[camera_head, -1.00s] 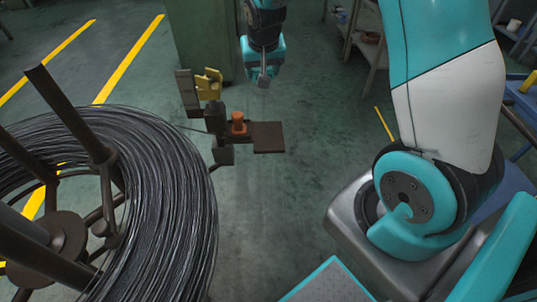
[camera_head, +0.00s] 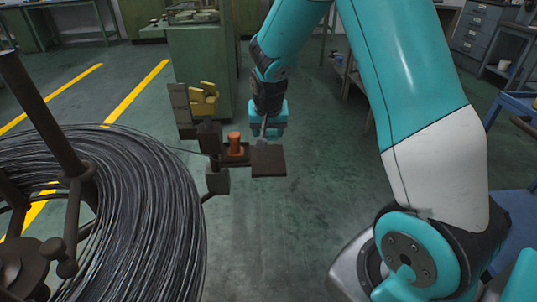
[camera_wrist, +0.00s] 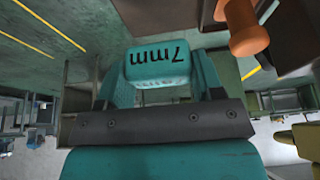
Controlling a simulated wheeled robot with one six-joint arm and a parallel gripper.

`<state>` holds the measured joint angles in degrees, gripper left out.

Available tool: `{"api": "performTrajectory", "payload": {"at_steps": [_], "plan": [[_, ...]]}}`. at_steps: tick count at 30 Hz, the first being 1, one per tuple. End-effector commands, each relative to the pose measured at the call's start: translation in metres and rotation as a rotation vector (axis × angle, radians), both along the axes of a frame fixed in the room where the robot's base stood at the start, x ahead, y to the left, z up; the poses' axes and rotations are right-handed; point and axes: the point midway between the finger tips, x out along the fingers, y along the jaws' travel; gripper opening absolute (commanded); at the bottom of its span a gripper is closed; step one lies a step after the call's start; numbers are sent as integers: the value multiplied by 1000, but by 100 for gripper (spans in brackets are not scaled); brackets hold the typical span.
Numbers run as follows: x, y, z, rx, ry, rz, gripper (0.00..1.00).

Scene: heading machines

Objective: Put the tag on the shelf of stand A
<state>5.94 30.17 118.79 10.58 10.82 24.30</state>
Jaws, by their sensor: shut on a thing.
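My gripper (camera_head: 263,130) is shut on a small teal tag marked "7mm" (camera_wrist: 160,62), which sits between the fingertips in the wrist view. In the head view the tag is too small to make out. A dark stand holds a flat brown shelf plate (camera_head: 268,161); the gripper is just behind and above it in that view. The brown plate also shows at the top of the wrist view (camera_wrist: 175,14), beyond the tag. No letter is visible on the stand, so I cannot tell whether it is stand A.
An orange knob (camera_head: 235,143) stands beside the plate, with yellow parts (camera_head: 203,98) on the stand behind. A large wire coil (camera_head: 130,200) fills the left. A green machine (camera_head: 203,60) stands behind. The floor right of the stand is clear.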

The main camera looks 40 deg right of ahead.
Motion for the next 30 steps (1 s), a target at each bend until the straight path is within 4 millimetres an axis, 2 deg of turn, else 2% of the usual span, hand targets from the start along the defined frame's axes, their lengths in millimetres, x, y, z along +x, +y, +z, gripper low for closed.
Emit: {"api": "performTrajectory", "payload": {"at_steps": [1,8,15,27,28,30], "plan": [[0,0,-13,0,2,1,38],[0,0,-30,0,0,0,38],[0,0,-66,0,2,0,38],[0,0,-72,-1,-1,0,38],[0,0,-71,0,-1,0,68],[0,0,-71,0,-1,0,84]]}}
